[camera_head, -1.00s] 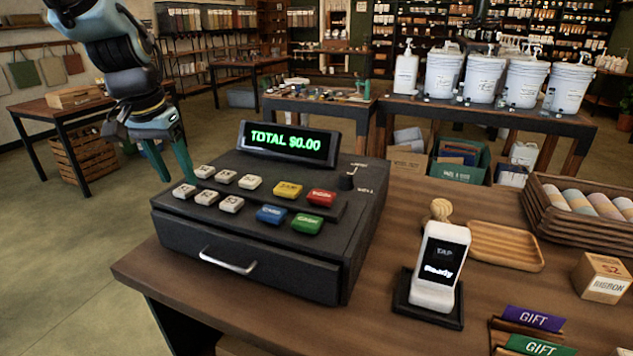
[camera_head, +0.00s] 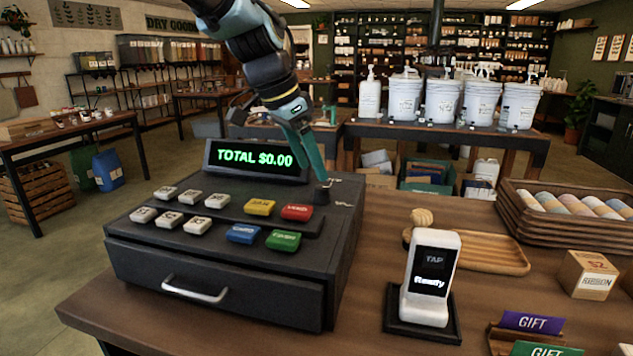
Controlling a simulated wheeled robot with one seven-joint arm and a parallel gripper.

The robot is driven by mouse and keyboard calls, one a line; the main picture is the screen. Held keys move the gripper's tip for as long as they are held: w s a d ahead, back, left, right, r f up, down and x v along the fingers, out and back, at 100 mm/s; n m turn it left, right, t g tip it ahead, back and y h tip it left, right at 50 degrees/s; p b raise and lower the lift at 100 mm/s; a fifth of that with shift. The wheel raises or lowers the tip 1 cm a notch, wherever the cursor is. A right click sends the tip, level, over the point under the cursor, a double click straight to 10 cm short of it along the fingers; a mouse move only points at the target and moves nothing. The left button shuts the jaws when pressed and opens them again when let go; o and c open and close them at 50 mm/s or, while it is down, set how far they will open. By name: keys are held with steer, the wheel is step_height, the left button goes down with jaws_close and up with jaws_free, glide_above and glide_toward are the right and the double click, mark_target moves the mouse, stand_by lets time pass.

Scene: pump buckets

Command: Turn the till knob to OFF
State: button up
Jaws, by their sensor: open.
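The black till (camera_head: 225,285) stands on the wooden counter, its display (camera_head: 255,159) reading TOTAL $0.00. The small dark till knob (camera_head: 321,194) is on the till's top at the right, with small labels beside it too small to read. My gripper (camera_head: 318,178) is open, its teal fingers pointing down just above and at the knob. I cannot tell whether the fingers touch it or straddle it. The knob's setting is unclear.
A card reader (camera_head: 428,275) stands right of the till. Behind it are a wooden tray (camera_head: 480,250) and stacked crates (camera_head: 560,245). Coloured keys (camera_head: 258,207) lie left of the knob. White buckets (camera_head: 442,100) stand on a rear table.

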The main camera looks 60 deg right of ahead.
mark_target(320, 187)
steer(key=shift+p+x, duration=0.45)
steer(key=shift+x, duration=2.35)
steer(key=shift+c, duration=0.3)
jaws_close()
